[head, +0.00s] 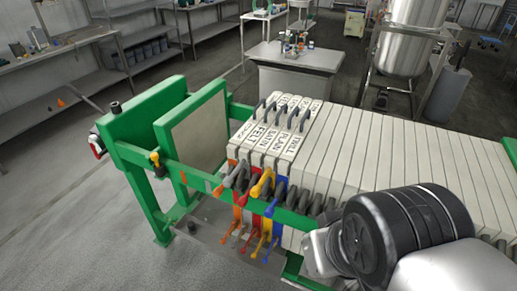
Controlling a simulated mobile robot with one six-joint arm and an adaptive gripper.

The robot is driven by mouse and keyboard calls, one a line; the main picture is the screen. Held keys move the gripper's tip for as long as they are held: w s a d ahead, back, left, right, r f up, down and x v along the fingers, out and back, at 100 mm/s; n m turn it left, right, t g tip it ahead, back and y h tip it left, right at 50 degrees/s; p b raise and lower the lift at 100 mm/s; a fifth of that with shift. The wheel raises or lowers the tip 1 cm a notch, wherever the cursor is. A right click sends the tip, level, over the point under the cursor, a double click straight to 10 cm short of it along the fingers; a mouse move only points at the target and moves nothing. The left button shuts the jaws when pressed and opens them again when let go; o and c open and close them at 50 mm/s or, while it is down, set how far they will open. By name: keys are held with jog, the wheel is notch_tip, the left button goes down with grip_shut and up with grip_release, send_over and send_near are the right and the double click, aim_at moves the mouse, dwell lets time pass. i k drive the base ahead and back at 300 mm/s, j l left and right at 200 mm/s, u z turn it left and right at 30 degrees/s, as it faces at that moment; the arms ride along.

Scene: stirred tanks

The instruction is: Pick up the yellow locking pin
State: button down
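A small yellow piece with a dark lower part, which looks like the yellow locking pin (155,158), sits at the green side rail near the left end of the filter press (185,176). How it is seated there is too small to tell. A larger yellow handle (262,183) hangs on the front of the labelled plates, among orange, red and blue ones. My arm fills the lower right of the head view, in front of the press and well to the right of the pin. My gripper's fingers are not in view.
Labelled plates (272,135) stand upright in the press, with a long row of pale plates (400,155) to their right. A gap lies between the green end plate and the labelled plates. A grey cabinet (295,68) and steel tank (410,35) stand behind; left foreground floor is clear.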

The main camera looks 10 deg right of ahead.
aim_at(154, 157)
jog(key=j+z, duration=0.4)
jog(key=i+j+z, duration=0.1)
jog(key=z, duration=0.35)
jog(key=j+z, duration=0.4)
jog(key=k+j+z, duration=0.1)
jog(key=j+z, duration=0.3)
jog(key=k+j, duration=0.15)
jog(key=j, duration=0.3)
jog(key=k+j+z, duration=0.15)
jog(key=j, duration=0.35)
jog(key=k+j, duration=0.2)
jog(key=j, duration=0.25)
jog(key=k+j+z, duration=0.15)
jog(key=j, duration=0.3)
jog(key=k+j, duration=0.2)
jog(key=j, duration=0.2)
jog(key=k+j+z, duration=0.15)
jog(key=j, duration=0.3)
jog(key=k+j, duration=0.25)
jog(key=j, duration=0.15)
jog(key=z, duration=0.05)
